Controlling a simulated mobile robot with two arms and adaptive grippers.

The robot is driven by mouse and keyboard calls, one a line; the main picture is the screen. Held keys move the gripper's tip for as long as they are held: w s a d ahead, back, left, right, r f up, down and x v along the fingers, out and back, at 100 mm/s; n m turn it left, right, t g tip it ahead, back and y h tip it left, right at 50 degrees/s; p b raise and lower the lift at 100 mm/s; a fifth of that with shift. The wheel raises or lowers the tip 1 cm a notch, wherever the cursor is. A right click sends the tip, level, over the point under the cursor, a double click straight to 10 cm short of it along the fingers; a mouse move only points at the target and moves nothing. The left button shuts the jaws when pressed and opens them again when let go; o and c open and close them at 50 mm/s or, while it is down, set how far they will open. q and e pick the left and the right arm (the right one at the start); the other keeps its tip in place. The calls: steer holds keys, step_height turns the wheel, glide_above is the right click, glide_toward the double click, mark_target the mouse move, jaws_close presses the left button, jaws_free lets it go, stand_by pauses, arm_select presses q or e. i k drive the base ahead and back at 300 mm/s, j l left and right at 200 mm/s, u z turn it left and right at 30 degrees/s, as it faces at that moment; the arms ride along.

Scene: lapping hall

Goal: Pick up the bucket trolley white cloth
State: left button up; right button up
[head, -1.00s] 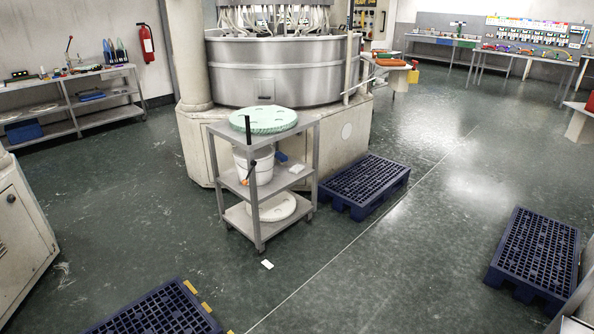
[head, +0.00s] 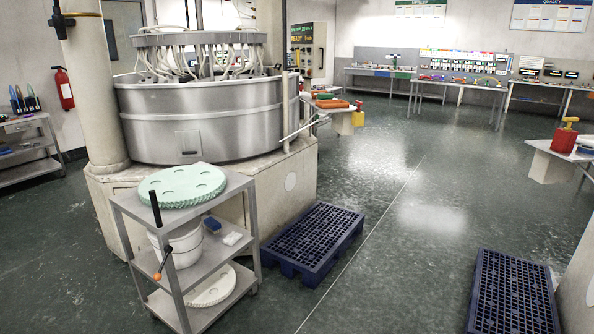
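The grey three-tier trolley (head: 215,275) stands at the lower left in the head view, close in front of the machine base. On its middle shelf are a white bucket (head: 181,246) and, right of it, a small white folded item (head: 232,238) that looks like the white cloth. A blue item (head: 212,224) lies between and behind them. The cloth lies flat and apart from the bucket. Neither of my grippers is in view.
A pale green disc (head: 182,186) covers much of the trolley's top, and a white disc (head: 212,288) lies on its bottom shelf. Blue pallets stand right of the trolley (head: 312,240) and at the lower right (head: 511,290). The floor (head: 400,245) between them is clear.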

mark_target(230, 239)
steer(key=i+u, duration=0.2)
steer(key=i, duration=0.3)
steer(key=i+l+u, duration=0.15)
steer(key=i, duration=0.3)
steer(key=i+l+u, duration=0.2)
steer(key=i, duration=0.3)
steer(key=i+l+u, duration=0.15)
steer(key=i+l, duration=0.2)
steer(key=i+j, duration=0.05)
steer(key=i, duration=0.05)
